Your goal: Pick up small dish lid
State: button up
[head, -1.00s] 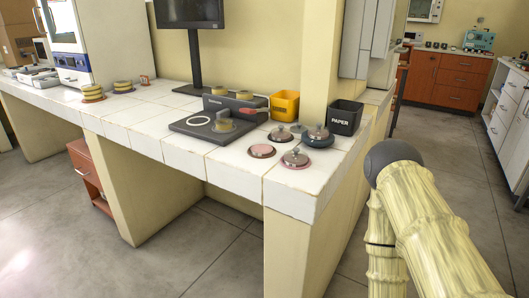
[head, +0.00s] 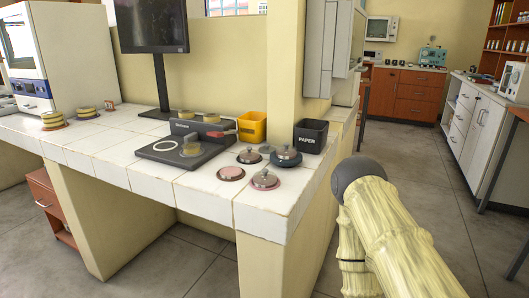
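Several small round dishes or lids with knobs sit on the white tiled bench near its front right corner. One dark dish with a knobbed lid (head: 285,157) is at the right, and a grey knobbed one (head: 249,156) is left of it. Two reddish ones, a left one (head: 231,173) and a right one with a knob (head: 265,181), lie closer to the front edge. I cannot tell which is the small dish lid, or whether each lid sits on a dish. My gripper is not in view; only my pale arm links and a dark joint show at the lower right, apart from the bench.
A yellow bin (head: 252,127) and a black bin marked PAPER (head: 310,136) stand behind the dishes. A dark flat device (head: 186,144) is to their left, below a monitor (head: 152,27). Stacked yellow dishes (head: 54,119) are farther left. Floor right of the bench is open.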

aim_at(267, 149)
jog(key=k, duration=0.5)
jog(key=z, duration=1.6)
jog(key=i, duration=0.95)
jog(key=u, duration=2.1)
